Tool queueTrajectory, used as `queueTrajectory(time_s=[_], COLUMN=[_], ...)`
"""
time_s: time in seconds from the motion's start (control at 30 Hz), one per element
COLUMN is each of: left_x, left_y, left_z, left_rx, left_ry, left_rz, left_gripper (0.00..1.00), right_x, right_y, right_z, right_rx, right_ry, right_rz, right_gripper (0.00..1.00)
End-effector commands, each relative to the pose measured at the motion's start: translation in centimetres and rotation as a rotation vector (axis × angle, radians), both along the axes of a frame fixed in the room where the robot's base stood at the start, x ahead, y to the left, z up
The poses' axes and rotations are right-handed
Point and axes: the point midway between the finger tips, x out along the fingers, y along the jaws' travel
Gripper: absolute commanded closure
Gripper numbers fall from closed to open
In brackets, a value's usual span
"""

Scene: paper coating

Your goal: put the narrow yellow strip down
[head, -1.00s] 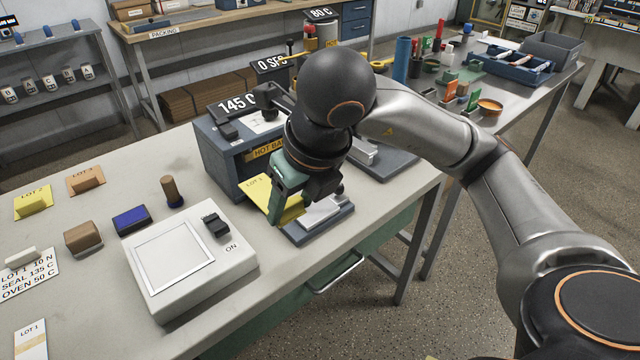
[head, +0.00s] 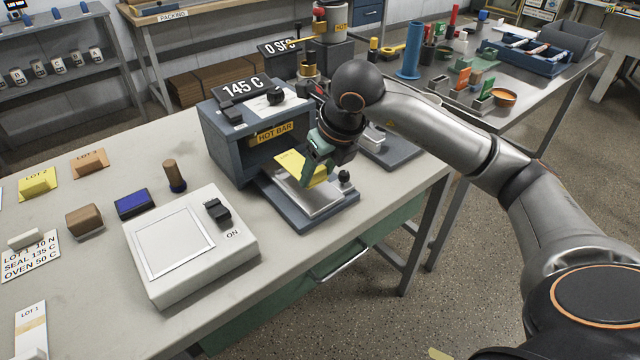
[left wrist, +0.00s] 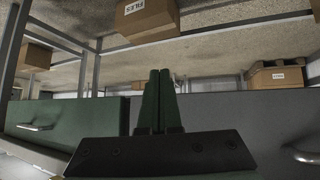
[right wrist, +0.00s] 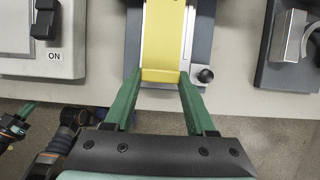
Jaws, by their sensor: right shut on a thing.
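The narrow yellow strip (head: 301,168) is in my right gripper (head: 318,165), over the pale metal plate of the hot bar's base. In the right wrist view, the strip (right wrist: 163,40) runs away from me along the plate, its near end tab between the green fingers of the right gripper (right wrist: 159,84). The right gripper is shut on this tab. I cannot tell if the strip touches the plate.
The hot bar unit (head: 232,150) reads 145 C. A white scale-like box (head: 225,262) with an ON switch stands to its left, near a blue pad (head: 134,204) and a brown-handled stamp (head: 174,176). Another grey-based device (head: 392,158) stands to its right.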

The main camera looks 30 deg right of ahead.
Motion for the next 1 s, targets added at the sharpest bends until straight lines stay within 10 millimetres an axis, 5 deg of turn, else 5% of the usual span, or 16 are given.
queueTrajectory(time_s=[0.4, 0.83, 0.87, 1.0], left_x=[0.0, -0.5, -0.5, -0.5], left_y=[-0.1, -0.1, -0.1, -0.1], left_z=[0.2, -0.9, -0.8, -0.7], left_rx=[-0.001, 0.001, 0.001, 0.001], left_ry=[-0.002, 0.012, 0.013, 0.016], left_rz=[-0.003, -0.004, -0.005, -0.006], left_gripper=[1.00, 1.00, 1.00, 1.00], right_x=[0.9, 0.9, 0.9, 0.9], right_y=[-1.0, -0.9, -0.9, -0.9], right_z=[-4.3, -5.1, -5.0, -4.9], right_rx=[0.000, 0.000, 0.000, 0.000], right_ry=[0.003, 0.000, 0.000, 0.000], right_rz=[-0.001, -0.001, -0.001, -0.001], right_gripper=[0.96, 0.96, 0.42, 0.26])
